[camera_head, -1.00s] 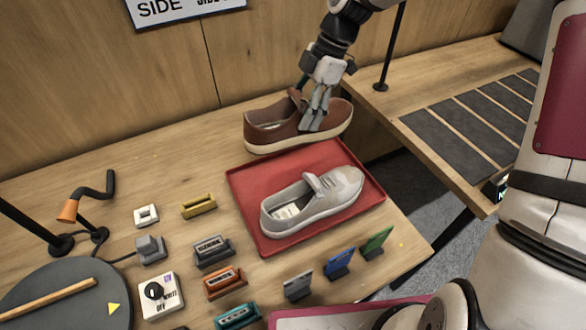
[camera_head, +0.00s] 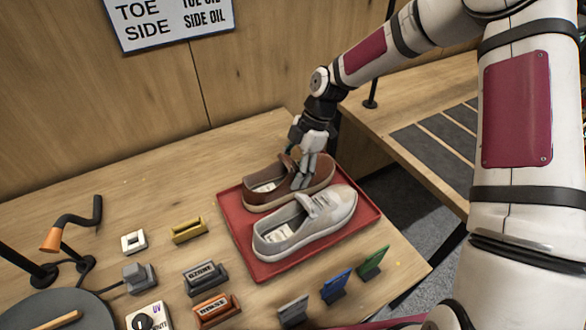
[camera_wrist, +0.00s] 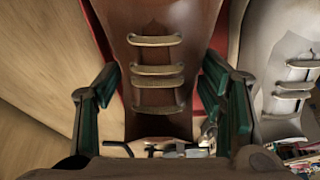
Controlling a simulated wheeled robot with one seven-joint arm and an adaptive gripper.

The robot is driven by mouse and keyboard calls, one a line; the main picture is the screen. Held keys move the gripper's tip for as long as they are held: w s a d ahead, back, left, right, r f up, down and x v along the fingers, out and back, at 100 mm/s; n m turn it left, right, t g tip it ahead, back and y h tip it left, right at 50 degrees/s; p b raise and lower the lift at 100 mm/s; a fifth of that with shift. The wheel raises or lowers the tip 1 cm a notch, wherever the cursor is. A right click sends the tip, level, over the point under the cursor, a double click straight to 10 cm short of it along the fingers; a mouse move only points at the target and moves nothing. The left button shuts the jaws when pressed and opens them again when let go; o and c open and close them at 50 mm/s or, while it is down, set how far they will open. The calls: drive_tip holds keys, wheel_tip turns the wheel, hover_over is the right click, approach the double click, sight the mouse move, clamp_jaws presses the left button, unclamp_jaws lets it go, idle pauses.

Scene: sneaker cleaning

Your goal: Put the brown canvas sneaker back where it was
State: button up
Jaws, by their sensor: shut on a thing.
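The brown canvas sneaker (camera_head: 264,194) is upright over the back part of the red tray (camera_head: 246,249), beside the light grey sneaker (camera_head: 318,222). I cannot tell whether its sole touches the tray. My gripper (camera_head: 303,180) is shut on the brown sneaker around its middle. In the wrist view the brown sneaker's laces (camera_wrist: 157,68) lie between my two green-padded fingers, and the grey sneaker (camera_wrist: 292,75) shows at the right.
In front of the tray stand labelled blocks, including a blue one (camera_head: 336,285) and a green one (camera_head: 372,262). A yellow block (camera_head: 188,230) and a white one (camera_head: 134,241) are to the left. The table behind the tray is clear.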

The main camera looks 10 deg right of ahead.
drive_tip(key=o, duration=1.6)
drive_tip(key=v, duration=1.2)
drive_tip(key=shift+s+d+r+m+t+h+b, duration=0.1)
drive_tip(key=shift+s+d+r+m+t+h, duration=0.9)
drive_tip(key=shift+s+r+m, duration=2.5)
drive_tip(key=shift+s+d+r+m+t+h+b, duration=0.1)
drive_tip(key=shift+s+d+r+m+t+h, duration=0.3)
drive_tip(key=shift+s+d+r+m+t, duration=2.95)
drive_tip(key=shift+s+d+r+m+g+h+b, duration=0.1)
drive_tip(key=shift+s+r+m+g+h, duration=1.05)
drive_tip(key=shift+s+m, duration=4.7)
drive_tip(key=s+n, duration=0.2)
drive_tip(key=s+n+y, duration=0.1)
drive_tip(key=shift+r, duration=0.3)
